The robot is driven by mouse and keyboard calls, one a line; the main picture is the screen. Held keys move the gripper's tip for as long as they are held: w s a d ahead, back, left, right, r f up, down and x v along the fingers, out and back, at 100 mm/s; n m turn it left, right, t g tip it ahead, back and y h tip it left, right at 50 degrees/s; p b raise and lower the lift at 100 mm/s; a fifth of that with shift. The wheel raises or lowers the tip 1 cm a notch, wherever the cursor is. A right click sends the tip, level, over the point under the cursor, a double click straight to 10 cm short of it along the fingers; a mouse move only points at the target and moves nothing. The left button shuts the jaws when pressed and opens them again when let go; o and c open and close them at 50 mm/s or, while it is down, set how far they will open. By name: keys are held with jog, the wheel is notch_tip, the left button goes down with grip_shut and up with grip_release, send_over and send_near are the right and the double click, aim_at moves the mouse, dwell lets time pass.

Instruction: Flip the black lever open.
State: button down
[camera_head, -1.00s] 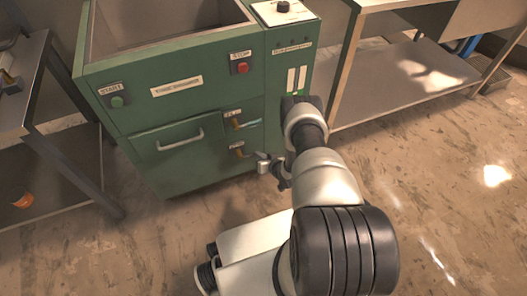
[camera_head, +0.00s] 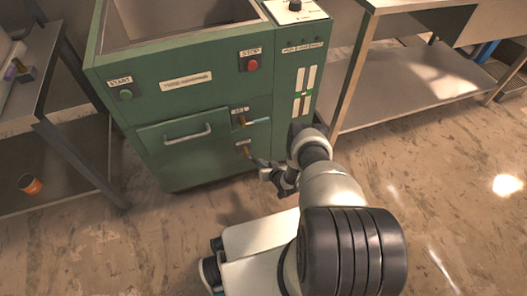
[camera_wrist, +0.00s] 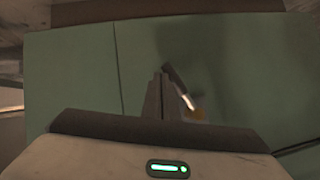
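The lower lever (camera_head: 250,155) sits on a brass fitting on the front of the green cabinet, right of the drawer. In the wrist view the dark lever (camera_wrist: 174,76) slants down to a silver stem and a brass pivot, which is partly hidden by my gripper. My gripper (camera_head: 267,174) is just below and right of this lever in the head view. In the wrist view the fingers of my gripper (camera_wrist: 161,78) are together, with nothing seen between them. They lie close along the left side of the lever; I cannot tell whether they touch it.
The drawer handle (camera_head: 188,134) is to the left. A green START button (camera_head: 126,94) and red STOP button (camera_head: 252,65) are higher up. Tables (camera_head: 415,85) flank the cabinet; the floor in front is clear.

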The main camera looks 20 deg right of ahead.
jog(key=shift+a+f, duration=0.65)
jog(key=shift+a, duration=0.1)
dwell(0.3)
jog(key=shift+d, duration=0.15)
